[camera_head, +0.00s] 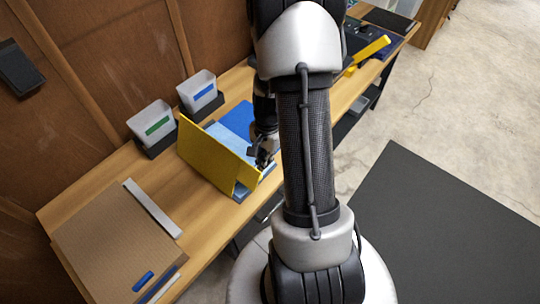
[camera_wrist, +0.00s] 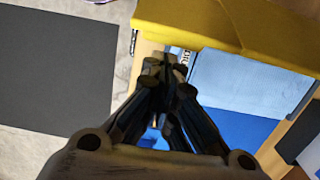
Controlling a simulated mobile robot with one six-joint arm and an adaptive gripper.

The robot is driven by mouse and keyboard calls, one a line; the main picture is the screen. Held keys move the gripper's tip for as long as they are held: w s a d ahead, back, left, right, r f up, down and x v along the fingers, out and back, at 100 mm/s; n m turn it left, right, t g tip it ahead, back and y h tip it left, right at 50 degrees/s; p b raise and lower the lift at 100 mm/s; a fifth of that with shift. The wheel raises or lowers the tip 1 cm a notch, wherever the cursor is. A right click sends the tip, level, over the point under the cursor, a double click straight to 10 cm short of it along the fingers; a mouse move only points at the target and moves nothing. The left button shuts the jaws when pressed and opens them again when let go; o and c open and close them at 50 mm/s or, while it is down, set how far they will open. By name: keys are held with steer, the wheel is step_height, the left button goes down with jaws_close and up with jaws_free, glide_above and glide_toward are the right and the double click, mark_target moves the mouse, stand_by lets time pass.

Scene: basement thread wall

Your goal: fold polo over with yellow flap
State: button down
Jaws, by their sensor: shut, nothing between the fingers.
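The yellow flap (camera_head: 207,160) stands tilted up from the folding board on the workbench. In the wrist view the yellow flap (camera_wrist: 215,22) crosses the top of the picture. Light blue cloth, apparently the polo (camera_head: 226,138), lies behind the flap; it also shows in the wrist view (camera_wrist: 240,82). A darker blue panel (camera_head: 238,117) lies beside it, also in the wrist view (camera_wrist: 238,127). My gripper (camera_head: 264,160) is at the flap's right side, its fingertips (camera_wrist: 165,66) together and empty. Whether it touches the flap is unclear. My arm hides part of the board.
Two pale bins, one with a green label (camera_head: 157,127) and one with a blue label (camera_head: 203,92), stand against the wall. A brown cardboard sheet (camera_head: 110,235) lies at the near left. A yellow object (camera_head: 371,49) lies farther along the bench. A dark mat (camera_head: 440,225) covers the floor.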

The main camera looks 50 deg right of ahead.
steer(key=shift+a+r, duration=0.15)
steer(key=shift+a, duration=0.1)
stand_by(0.3)
